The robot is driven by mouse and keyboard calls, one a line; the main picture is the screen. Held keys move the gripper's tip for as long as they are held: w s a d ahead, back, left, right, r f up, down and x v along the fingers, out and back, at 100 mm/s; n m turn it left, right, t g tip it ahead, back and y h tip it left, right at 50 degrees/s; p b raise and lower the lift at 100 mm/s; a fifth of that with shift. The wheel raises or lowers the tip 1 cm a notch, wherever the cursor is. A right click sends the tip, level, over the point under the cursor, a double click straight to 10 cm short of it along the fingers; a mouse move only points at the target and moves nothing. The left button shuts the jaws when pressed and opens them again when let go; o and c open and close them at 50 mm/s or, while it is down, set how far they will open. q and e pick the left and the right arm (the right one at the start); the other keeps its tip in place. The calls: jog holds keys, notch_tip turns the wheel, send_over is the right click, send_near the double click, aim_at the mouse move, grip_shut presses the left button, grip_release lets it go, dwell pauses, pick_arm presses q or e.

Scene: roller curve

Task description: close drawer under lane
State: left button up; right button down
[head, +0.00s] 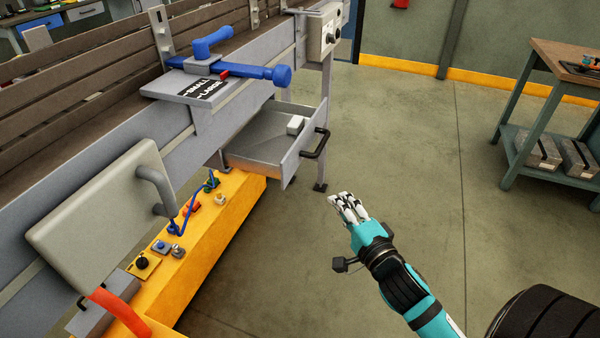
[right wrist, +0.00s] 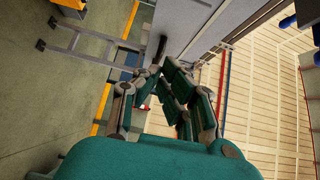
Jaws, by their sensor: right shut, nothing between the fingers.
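The grey drawer (head: 265,137) hangs under the roller lane and is pulled out to the right. A small white block (head: 295,125) lies inside it. The drawer's black handle (head: 317,143) is on its front panel (head: 303,148). My right gripper (head: 338,197) is shut and empty, in front of the drawer and lower in the picture, apart from the handle. Its fingers also show in the right wrist view (right wrist: 160,72). My left gripper is not in view.
The lane (head: 60,190) runs along the left, with a blue-handled clamp (head: 240,70) above the drawer. A yellow base (head: 215,240) with small knobs lies below. A wooden-topped bench (head: 565,60) stands at right. The floor (head: 420,150) between is clear.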

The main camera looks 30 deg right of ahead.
jog(key=p, duration=0.2)
send_near(297, 159)
jog(key=w+d, duration=0.2)
jog(key=d, duration=0.1)
jog(key=shift+w+a, duration=1.35)
jog(key=shift+w, duration=0.1)
